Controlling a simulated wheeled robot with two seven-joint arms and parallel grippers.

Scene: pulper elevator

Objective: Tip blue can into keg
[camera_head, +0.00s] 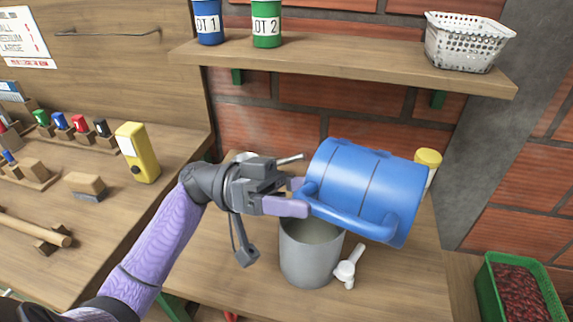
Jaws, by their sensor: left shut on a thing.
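The blue can (365,185) is tilted onto its side above the grey keg (308,262). My left gripper (296,198) is shut on the blue can at its left side, by the handle. The can's opening is not clearly visible. The keg stands upright on the wooden bench with its top open, partly covered by the can and the gripper. A white tap (348,268) sits at the keg's right side. I cannot see any contents passing from can to keg. My right gripper is not in view.
A yellow-lidded container (428,159) stands behind the can. A shelf (340,62) above holds a blue can, a green can (267,22) and a white basket (466,42). A yellow device (137,152) stands left. A green crate (518,285) sits lower right.

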